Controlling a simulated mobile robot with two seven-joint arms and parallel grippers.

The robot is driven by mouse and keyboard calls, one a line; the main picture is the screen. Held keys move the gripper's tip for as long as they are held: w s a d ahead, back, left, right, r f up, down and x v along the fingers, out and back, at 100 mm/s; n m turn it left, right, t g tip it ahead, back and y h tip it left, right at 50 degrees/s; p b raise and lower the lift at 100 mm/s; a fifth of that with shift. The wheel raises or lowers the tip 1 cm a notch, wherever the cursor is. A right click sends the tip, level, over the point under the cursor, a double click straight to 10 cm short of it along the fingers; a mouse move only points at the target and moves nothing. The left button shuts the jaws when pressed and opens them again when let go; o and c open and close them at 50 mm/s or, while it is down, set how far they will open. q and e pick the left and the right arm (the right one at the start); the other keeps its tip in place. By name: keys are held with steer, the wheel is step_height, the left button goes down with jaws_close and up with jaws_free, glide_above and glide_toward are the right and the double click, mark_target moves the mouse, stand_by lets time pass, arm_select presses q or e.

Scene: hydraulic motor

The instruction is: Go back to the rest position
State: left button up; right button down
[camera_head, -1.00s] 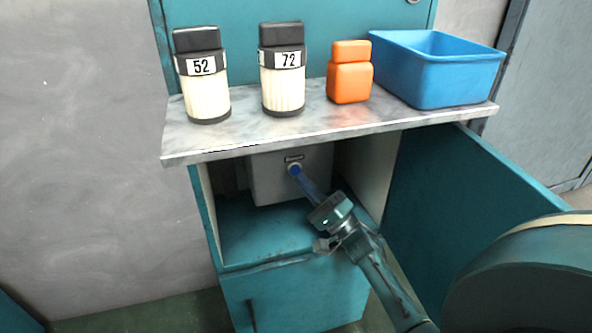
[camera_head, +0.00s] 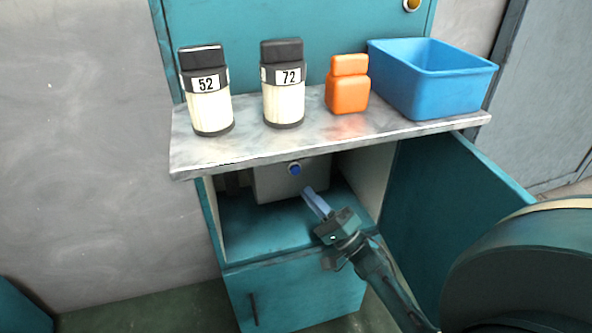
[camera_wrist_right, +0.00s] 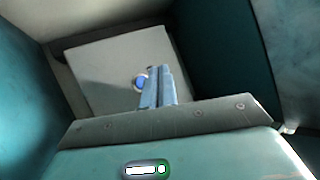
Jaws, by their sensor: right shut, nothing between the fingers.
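My right gripper (camera_head: 316,203) is in the open cabinet below the shelf, its fingers together and empty. Its fingers also show in the right wrist view (camera_wrist_right: 157,88), pointing at the grey box. The grey box (camera_head: 270,184) stands inside the cabinet and carries a round blue button (camera_head: 295,169). The fingertips are apart from the button, below and right of it in the head view. In the right wrist view the button (camera_wrist_right: 141,82) is partly hidden behind the fingers. My left gripper is not in view.
A marble shelf (camera_head: 330,137) above the cabinet holds a canister marked 52 (camera_head: 210,108), one marked 72 (camera_head: 284,103), an orange bottle (camera_head: 347,92) and a blue bin (camera_head: 430,85). The cabinet floor (camera_head: 262,230) is clear.

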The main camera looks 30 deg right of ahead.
stand_by(0.4)
